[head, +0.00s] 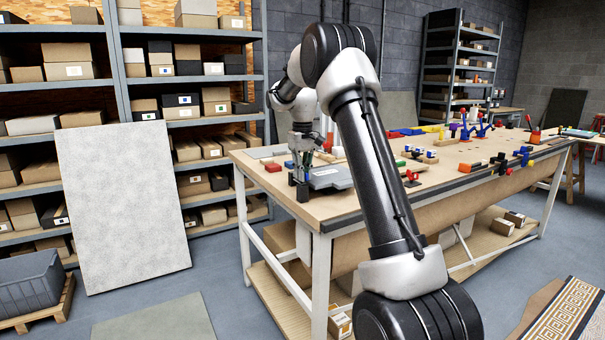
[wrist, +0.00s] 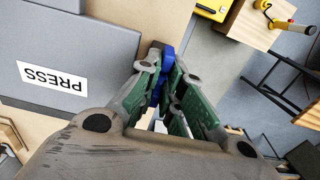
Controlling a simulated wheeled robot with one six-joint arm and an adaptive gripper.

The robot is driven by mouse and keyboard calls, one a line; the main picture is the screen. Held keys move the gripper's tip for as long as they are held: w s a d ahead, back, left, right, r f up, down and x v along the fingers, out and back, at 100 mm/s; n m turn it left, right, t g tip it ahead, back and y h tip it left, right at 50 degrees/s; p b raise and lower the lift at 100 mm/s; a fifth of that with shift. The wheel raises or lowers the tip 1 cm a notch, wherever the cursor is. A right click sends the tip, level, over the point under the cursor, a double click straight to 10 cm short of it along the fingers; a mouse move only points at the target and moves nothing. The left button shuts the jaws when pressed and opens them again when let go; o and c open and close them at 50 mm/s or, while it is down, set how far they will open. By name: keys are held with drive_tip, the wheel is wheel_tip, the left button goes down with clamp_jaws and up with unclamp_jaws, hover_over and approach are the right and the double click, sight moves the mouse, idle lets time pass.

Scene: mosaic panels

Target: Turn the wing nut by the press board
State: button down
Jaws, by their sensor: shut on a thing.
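The press board (wrist: 70,45) is a grey slab with a white label reading PRESS, upside down in the wrist view. In the head view the grey board (head: 332,177) lies at the near left end of the workbench. The wing nut (wrist: 167,58) is blue and sits beside the board's edge. My gripper (wrist: 165,75) has its green-padded fingers closed on the blue wing nut, which shows between and beyond the fingertips. In the head view my gripper (head: 301,180) points down at the bench corner, and the nut is too small to make out there.
The long workbench (head: 345,205) carries a red block (head: 273,165) and several coloured clamps and parts further right. Shelves (head: 185,110) with boxes stand behind. A pale panel (head: 122,205) leans at the left. Grey floor is open in front of the bench.

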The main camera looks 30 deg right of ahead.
drive_tip(key=shift+r, duration=0.1)
drive_tip(key=c, duration=1.6)
unclamp_jaws()
drive_tip(key=shift+o, duration=0.2)
wheel_tip(320, 180, up, 12)
